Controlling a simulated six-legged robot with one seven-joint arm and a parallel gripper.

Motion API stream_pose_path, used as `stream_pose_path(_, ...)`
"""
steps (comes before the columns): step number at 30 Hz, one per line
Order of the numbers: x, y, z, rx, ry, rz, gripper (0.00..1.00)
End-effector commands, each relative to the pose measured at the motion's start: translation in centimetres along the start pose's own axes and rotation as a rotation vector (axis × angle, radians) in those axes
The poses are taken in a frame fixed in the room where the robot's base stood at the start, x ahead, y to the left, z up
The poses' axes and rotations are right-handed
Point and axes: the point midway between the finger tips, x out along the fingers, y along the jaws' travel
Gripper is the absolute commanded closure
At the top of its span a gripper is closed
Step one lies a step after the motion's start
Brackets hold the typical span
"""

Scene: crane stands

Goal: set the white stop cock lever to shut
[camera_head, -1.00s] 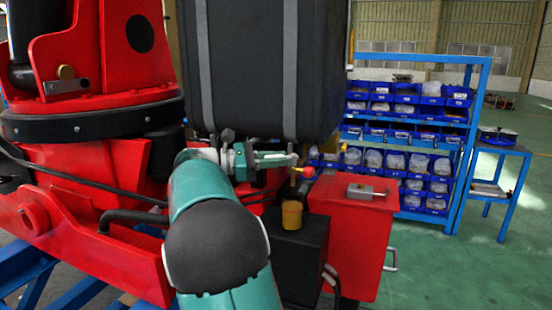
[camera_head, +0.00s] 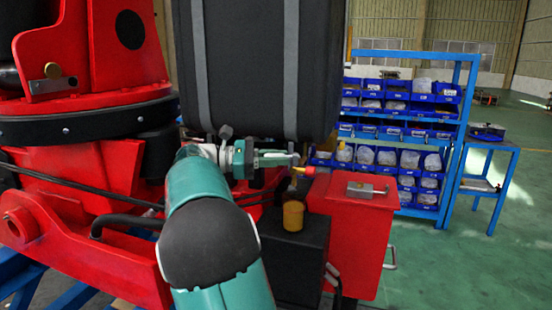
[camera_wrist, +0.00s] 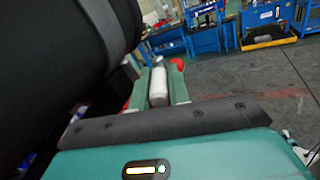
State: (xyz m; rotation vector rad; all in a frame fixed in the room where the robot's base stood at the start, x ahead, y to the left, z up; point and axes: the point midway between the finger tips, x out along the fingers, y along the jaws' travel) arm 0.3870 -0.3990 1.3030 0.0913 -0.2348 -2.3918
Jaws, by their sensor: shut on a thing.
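My gripper (camera_head: 278,157) reaches right beneath the black tank in the head view. In the wrist view, my gripper's green fingers (camera_wrist: 160,88) are shut on the white stop cock lever (camera_wrist: 158,84), one finger on each side. The lever's pale rounded body shows between them; its far end and the valve are hard to make out. In the head view a small brass fitting with a red end (camera_head: 304,170) sits just beyond the fingertips. The lever is mostly hidden there by the fingers.
The black strapped tank (camera_head: 255,70) hangs close above my gripper. A black box with an amber cup (camera_head: 293,215) and a red cabinet (camera_head: 352,225) stand below and to the right. A blue rack of bins (camera_head: 405,130) stands behind on open green floor.

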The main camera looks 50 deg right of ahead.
Motion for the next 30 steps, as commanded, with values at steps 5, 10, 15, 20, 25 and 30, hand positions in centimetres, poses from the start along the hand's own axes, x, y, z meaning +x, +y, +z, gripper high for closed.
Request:
stream_pose_path(5, 0.0, 0.1, 0.1, 0.003, -0.001, 0.001, 1.0)
stream_pose_path(10, 0.0, 0.1, 0.1, 0.002, -0.001, -0.001, 0.67)
stream_pose_path(15, 0.0, 0.1, 0.0, 0.001, -0.001, -0.001, 0.6)
stream_pose_path(20, -0.1, 0.1, 0.0, 0.001, -0.001, -0.002, 0.6)
stream_pose_path(25, -1.6, 0.2, 0.0, 0.001, 0.0, 0.001, 0.6)
stream_pose_path(30, -5.0, 0.2, -0.1, 0.001, -0.002, 0.002, 0.6)
